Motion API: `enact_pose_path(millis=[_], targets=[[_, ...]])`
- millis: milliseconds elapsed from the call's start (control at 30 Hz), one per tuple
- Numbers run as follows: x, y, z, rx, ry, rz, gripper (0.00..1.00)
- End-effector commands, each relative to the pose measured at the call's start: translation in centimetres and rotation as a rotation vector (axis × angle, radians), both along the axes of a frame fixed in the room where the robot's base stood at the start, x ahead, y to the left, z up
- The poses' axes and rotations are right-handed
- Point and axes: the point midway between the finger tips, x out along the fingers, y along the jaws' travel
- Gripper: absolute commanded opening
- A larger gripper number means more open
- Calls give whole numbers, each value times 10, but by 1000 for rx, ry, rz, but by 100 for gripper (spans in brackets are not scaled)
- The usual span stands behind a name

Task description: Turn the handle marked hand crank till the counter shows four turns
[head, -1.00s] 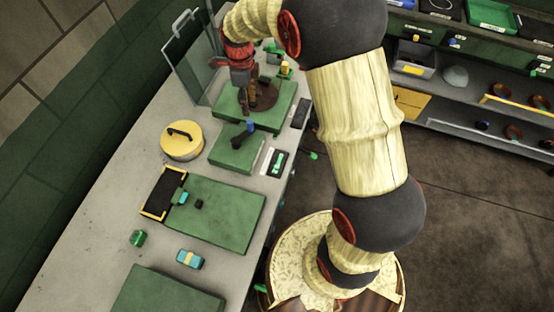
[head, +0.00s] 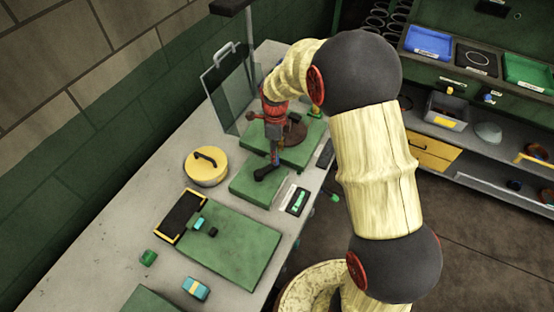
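A black crank arm (head: 264,173) lies on a small green block (head: 255,186) in the middle of the bench. Its outer end meets the tips of my gripper (head: 275,160), which points down there from the red wrist. A small dark unit with a green strip (head: 298,201) sits right of the block, next to a white label. No count or marking is readable.
Behind my gripper stands a green board with a brown disc (head: 295,133). A clear panel (head: 230,88) rises at the back left. A round yellow lid (head: 206,167) is left of the block. A green board (head: 228,249) lies in front. Shelves fill the right.

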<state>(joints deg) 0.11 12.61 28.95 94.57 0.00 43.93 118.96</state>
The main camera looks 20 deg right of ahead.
Motion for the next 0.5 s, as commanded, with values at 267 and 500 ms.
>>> enact_pose_path(millis=[267, 500], targets=[[0, 0, -31, 0, 0, 0, 39], [0, 0, -33, 0, -1, 0, 39]])
